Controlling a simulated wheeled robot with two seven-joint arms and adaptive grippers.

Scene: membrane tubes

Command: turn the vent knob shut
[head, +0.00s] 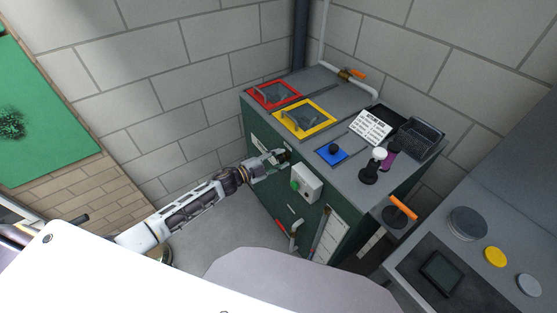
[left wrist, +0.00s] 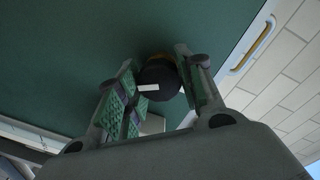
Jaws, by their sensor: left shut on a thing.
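The vent knob (left wrist: 158,78) is a dark round knob with a white mark, on the front panel of the dark green cabinet (head: 268,190). In the left wrist view the fingers of my left gripper (left wrist: 162,92) stand on either side of the knob and are shut on it. In the head view my left gripper (head: 279,160) is at the upper front of the cabinet and mostly hides the knob. My right gripper is in neither view.
A grey box with a green button (head: 307,184) sticks out right of my left gripper. Red-framed (head: 274,93) and yellow-framed (head: 304,118) hatches, a blue plate (head: 331,152) and a black tray (head: 421,137) are on top. A grey bench (head: 455,265) stands at right.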

